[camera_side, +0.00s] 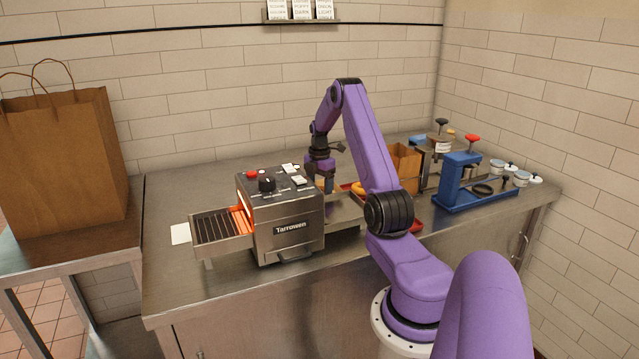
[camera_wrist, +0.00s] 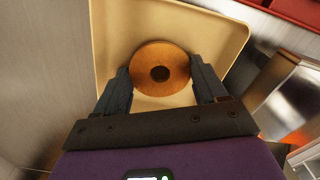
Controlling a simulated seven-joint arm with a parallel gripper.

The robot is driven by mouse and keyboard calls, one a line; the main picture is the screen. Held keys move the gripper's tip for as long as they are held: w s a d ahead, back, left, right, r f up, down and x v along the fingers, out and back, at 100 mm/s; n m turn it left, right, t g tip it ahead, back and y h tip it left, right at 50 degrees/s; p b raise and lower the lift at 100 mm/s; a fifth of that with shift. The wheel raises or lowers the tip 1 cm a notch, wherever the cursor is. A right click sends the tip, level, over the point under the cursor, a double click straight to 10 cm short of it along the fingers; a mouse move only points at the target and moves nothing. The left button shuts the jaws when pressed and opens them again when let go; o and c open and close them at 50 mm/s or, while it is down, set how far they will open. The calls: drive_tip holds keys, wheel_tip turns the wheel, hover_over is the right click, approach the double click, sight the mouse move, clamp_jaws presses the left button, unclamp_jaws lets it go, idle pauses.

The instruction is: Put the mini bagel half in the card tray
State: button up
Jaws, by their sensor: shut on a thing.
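The mini bagel half (camera_wrist: 160,57) is a round golden-brown ring with a dark centre hole. In the wrist view my gripper (camera_wrist: 161,76) has one finger on each side of it and is shut on it. The cream card tray (camera_wrist: 112,30) shows beneath and around the bagel half, with rounded far corners and a raised rim. I cannot tell whether the bagel half touches the tray floor. In the side view my gripper (camera_side: 323,184) points down behind the toaster; the bagel half is hard to make out there, and the card tray is hidden.
The steel conveyor toaster (camera_side: 282,222), marked Tarrowen, glows orange at its left opening and stands close to my gripper. A red tray (camera_side: 416,224) lies partly behind my arm. A blue press (camera_side: 462,178) stands right. A paper bag (camera_side: 65,165) stands on the separate left table.

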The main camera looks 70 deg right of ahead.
drive_tip(key=shift+f, duration=0.1)
drive_tip(key=o, duration=1.2)
drive_tip(key=shift+c, duration=0.2)
wheel_tip(320, 180, up, 7)
